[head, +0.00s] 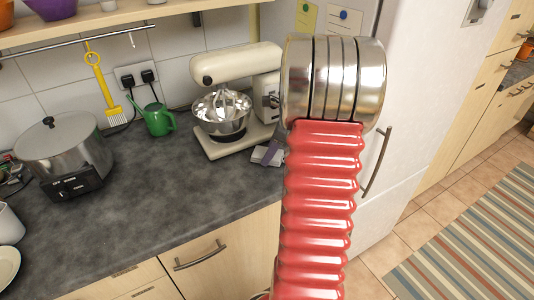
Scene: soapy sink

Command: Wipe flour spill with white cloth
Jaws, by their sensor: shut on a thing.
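My gripper is not in view. Only my red ribbed arm and its metal joint show, rising through the middle right and hiding part of the counter and fridge. No white cloth and no flour spill can be made out. The dark grey countertop (150,195) looks bare in its middle. A small flat grey and purplish item (268,154) lies at the counter's right end, partly beside my arm; I cannot tell what it is.
A cream stand mixer (235,65) with a steel bowl (221,112) stands at the back. A green watering can (157,118) and a steel pot cooker (65,152) stand to its left. A plate (8,268) is at the left edge. A white fridge (420,110) stands right; striped rug (470,245) beyond.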

